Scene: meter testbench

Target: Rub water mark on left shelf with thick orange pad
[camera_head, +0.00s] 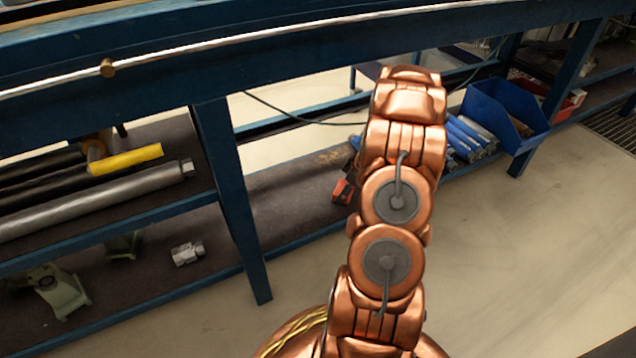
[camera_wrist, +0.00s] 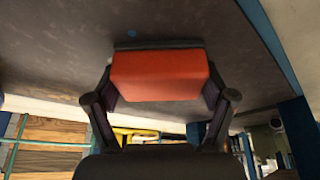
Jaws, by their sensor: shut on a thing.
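My gripper (camera_wrist: 160,84) is shut on a thick orange pad (camera_wrist: 160,76) with a dark strip along its upper edge in the wrist view. The pad is in front of a dark grey surface (camera_wrist: 70,65); I cannot tell whether it touches it.
Blue rolled items (camera_head: 468,138) and a blue bin (camera_head: 507,110) stand to the right. A blue post (camera_head: 234,205) separates the left shelves, which hold grey pipes (camera_head: 100,200). The floor at right is clear.

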